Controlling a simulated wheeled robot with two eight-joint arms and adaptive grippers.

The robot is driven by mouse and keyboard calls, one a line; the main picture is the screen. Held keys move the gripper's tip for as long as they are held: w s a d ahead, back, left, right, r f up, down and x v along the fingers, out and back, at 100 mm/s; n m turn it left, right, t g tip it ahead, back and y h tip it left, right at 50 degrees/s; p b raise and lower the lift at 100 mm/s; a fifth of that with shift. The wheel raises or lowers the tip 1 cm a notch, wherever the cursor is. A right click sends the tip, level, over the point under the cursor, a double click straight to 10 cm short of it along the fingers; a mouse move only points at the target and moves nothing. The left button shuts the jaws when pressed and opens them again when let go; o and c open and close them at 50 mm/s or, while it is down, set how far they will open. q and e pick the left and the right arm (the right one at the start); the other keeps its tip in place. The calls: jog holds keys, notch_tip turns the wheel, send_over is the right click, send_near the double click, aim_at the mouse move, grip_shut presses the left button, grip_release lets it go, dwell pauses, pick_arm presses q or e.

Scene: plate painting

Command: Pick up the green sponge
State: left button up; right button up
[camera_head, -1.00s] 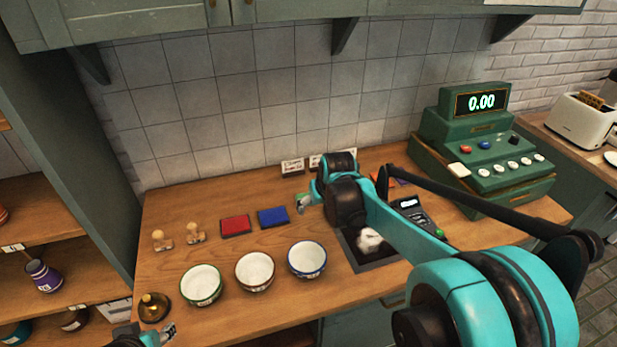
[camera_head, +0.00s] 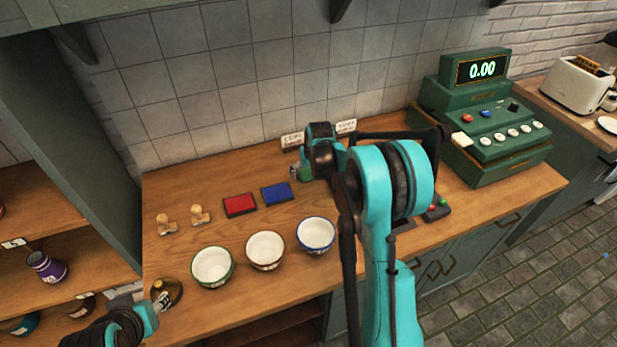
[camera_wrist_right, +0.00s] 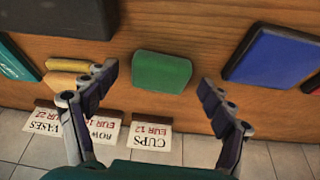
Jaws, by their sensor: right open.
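The green sponge (camera_wrist_right: 161,72) lies on the wooden counter in the right wrist view, between and just beyond the fingertips of my right gripper (camera_wrist_right: 158,84). The gripper is open, with a finger on each side and a gap to the sponge on both sides. In the head view my right gripper (camera_head: 299,173) is low over the counter, right of the blue pad; it and the arm hide most of the sponge there. My left gripper (camera_head: 160,301) is at the lower left, near the brass bell; its jaws are too small to read.
The blue pad (camera_head: 276,194) and red pad (camera_head: 240,205) lie left of my right gripper. A yellow block (camera_wrist_right: 68,80) lies left of the sponge in the wrist view. Price cards (camera_wrist_right: 150,138) stand by the wall. Bowls (camera_head: 316,235) line the front; a green register (camera_head: 490,130) stands right.

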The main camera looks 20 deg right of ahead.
jog(key=shift+w+f, duration=0.15)
jog(key=shift+f, duration=0.15)
jog(key=shift+r, duration=0.15)
jog(key=shift+c, duration=0.3)
jog(key=c, duration=1)
jog(key=shift+r, duration=0.45)
jog(key=r+p, duration=0.1)
jog(key=r, duration=0.1)
jog(key=r+p, duration=0.1)
jog(key=r, duration=0.1)
jog(key=shift+d, duration=0.4)
jog(key=d+r, duration=0.2)
jog(key=d, duration=0.1)
jog(key=w+d+r+p, duration=0.1)
jog(key=d+r, duration=0.1)
jog(key=d, duration=0.2)
jog(key=w+d+r+p, duration=0.1)
jog(key=d+r, duration=0.1)
jog(key=d, duration=0.1)
jog(key=shift+d, duration=0.35)
jog(key=shift+o, duration=0.2)
